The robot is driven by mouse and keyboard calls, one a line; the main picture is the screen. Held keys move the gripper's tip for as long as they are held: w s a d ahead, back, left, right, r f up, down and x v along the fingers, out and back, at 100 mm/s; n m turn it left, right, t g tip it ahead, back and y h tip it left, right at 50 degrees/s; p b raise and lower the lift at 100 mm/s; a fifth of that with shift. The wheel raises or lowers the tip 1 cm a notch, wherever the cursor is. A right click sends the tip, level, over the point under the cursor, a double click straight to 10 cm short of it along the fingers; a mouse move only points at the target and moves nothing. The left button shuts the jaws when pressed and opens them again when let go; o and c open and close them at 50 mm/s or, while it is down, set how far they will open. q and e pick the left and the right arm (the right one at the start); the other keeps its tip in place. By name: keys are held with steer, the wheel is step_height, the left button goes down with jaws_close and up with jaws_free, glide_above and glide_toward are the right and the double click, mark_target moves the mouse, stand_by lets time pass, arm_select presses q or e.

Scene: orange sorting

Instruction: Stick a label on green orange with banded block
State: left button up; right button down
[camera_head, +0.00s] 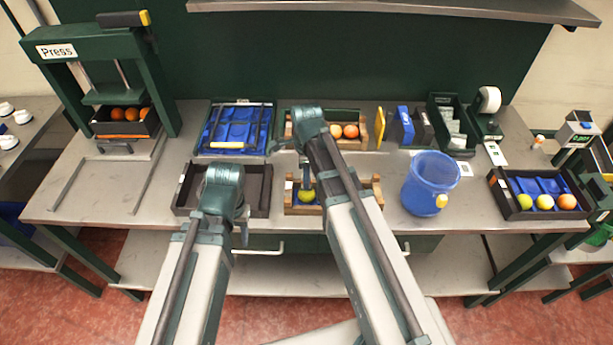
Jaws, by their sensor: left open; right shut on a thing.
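The green orange (306,196) lies in a wooden-ended crate (345,208) with a blue lining, at the front middle of the bench. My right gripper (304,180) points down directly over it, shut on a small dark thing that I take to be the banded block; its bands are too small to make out. Whether it touches the orange I cannot tell. No label shows clearly on the orange. My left gripper (243,232) is open and empty at the bench's front edge, by the empty dark tray (262,190); its fingers are partly hidden by my arm.
A blue bucket (428,185) stands right of the crate. Behind the crate is another crate with oranges (342,131).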

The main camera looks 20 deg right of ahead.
steer(key=shift+f+b, duration=0.45)
steer(key=shift+b, duration=0.05)
stand_by(1.2)
steer(key=shift+r, duration=0.1)
step_height(320, 180, up, 7)
steer(key=p, duration=0.7)
steer(key=shift+d, duration=0.1)
stand_by(0.5)
